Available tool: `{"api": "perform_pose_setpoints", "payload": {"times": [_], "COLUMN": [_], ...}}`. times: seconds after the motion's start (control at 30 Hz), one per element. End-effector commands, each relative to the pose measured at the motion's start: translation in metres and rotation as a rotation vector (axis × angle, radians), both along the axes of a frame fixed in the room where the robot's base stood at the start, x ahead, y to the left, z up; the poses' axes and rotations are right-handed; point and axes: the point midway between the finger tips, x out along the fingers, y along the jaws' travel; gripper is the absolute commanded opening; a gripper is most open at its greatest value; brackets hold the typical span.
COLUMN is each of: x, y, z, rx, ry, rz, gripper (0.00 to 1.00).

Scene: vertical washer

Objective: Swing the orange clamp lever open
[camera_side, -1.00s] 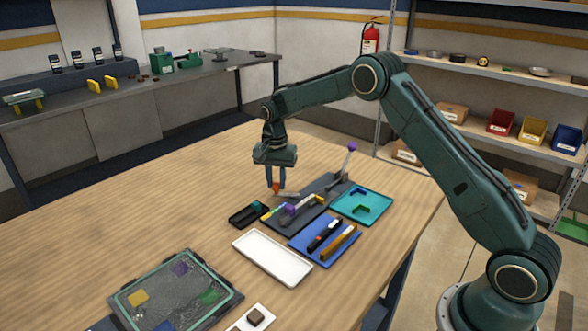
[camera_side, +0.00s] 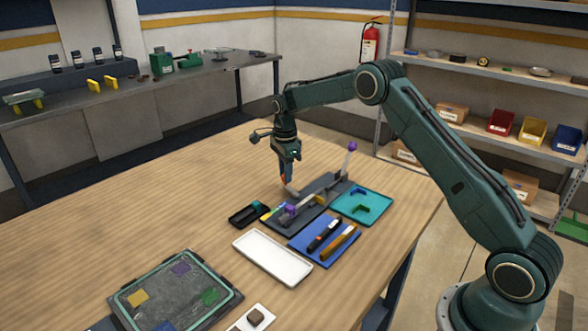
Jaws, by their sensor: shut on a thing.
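A dark grey fixture (camera_side: 318,200) lies on the wooden table with several small coloured parts along it. The orange clamp lever (camera_side: 284,181) shows as a small orange patch at the fixture's far left end, with a light grey arm (camera_side: 292,191) beside it. My gripper (camera_side: 286,180) points down there and is shut on the orange lever. The fingers hide most of the lever, so its exact angle cannot be told.
A black tray (camera_side: 246,216), a white tray (camera_side: 264,262), a blue tray (camera_side: 309,252) and a teal tray (camera_side: 378,209) surround the fixture.

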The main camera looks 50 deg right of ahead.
Motion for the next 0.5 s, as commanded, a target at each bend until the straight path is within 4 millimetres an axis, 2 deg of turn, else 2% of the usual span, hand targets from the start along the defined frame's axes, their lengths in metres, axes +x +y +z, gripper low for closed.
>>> {"api": "perform_pose_setpoints", "payload": {"times": [0.5], "x": [-0.012], "y": [-0.024], "z": [0.001], "rx": [-0.001], "ry": [-0.003], "rz": [-0.449], "gripper": [0.00]}}
